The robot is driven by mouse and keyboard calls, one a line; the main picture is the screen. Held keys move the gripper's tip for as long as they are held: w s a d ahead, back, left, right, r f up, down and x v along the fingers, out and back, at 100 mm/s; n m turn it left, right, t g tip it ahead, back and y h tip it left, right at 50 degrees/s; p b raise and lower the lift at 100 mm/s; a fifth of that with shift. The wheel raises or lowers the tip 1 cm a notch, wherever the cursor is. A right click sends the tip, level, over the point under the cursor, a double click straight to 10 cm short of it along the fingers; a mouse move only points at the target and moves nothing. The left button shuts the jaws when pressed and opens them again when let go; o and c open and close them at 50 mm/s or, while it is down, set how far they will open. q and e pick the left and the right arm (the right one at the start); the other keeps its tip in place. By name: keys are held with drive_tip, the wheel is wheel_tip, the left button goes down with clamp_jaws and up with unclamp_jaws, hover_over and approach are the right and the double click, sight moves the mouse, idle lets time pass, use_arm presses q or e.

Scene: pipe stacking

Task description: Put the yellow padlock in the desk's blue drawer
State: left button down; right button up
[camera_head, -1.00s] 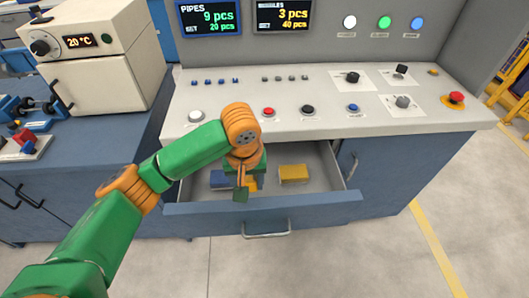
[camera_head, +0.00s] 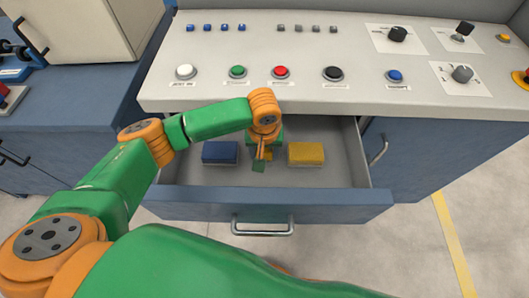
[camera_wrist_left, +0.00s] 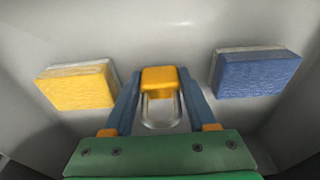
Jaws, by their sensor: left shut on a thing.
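The desk's drawer (camera_head: 340,185) is pulled open, with a blue front and a pale inside. My left gripper (camera_head: 262,160) reaches down into it, between the two sponges. In the left wrist view the blue fingers of this gripper (camera_wrist_left: 158,85) are shut on the yellow padlock (camera_wrist_left: 160,79). The padlock's silver shackle points back towards the gripper's palm. In the head view the padlock is mostly hidden by the gripper. Whether it touches the drawer floor I cannot tell. My right gripper is not in view.
A blue sponge (camera_head: 220,152) and a yellow sponge (camera_head: 306,153) lie in the drawer on either side of my gripper. The control panel (camera_head: 310,95) with buttons and knobs overhangs the drawer's back. The drawer floor has free room near its front.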

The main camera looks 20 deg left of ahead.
use_arm(q)
drive_tip(key=shift+f, duration=0.45)
drive_tip(key=shift+c, duration=1)
unclamp_jaws()
wheel_tip(320, 180, up, 12)
drive_tip(key=s+p, duration=0.1)
drive_tip(key=p, duration=0.1)
drive_tip(key=shift+s+d, duration=0.3)
